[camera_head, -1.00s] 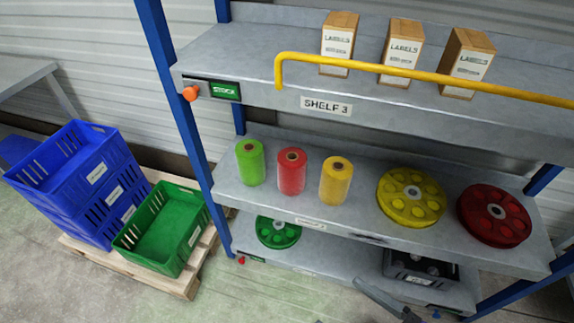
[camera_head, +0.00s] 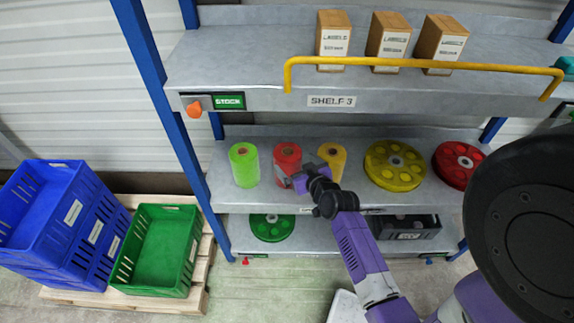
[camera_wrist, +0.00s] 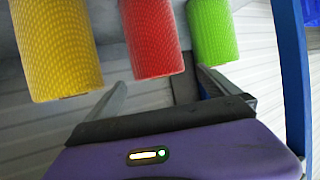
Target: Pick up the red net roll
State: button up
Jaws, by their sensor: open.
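The red net roll (camera_head: 286,158) stands upright on the middle shelf (camera_head: 226,200), between the green net roll (camera_head: 244,167) and the yellow net roll (camera_head: 335,156). My gripper (camera_head: 296,178) is at the red roll's lower right side in the head view and hides part of the red and yellow rolls. In the wrist view the red roll (camera_wrist: 152,38) lies ahead, between the lines of my two open fingers (camera_wrist: 160,78). The gap between the fingers is empty. Whether a finger touches the roll cannot be told.
A yellow reel (camera_head: 393,165) and a red reel (camera_head: 457,163) lie on the same shelf to the right. The upper shelf (camera_head: 240,62) with a yellow rail (camera_head: 420,64) is overhead. A blue upright (camera_head: 160,105) stands left. Green crate (camera_head: 157,250) and blue crates (camera_head: 60,225) stand on a pallet.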

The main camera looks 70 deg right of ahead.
jog(key=shift+w+d, duration=0.15)
jog(key=shift+d, duration=0.4)
jog(key=shift+x, duration=3.65)
jog(key=shift+a+f, duration=0.1)
jog(key=shift+f, duration=0.05)
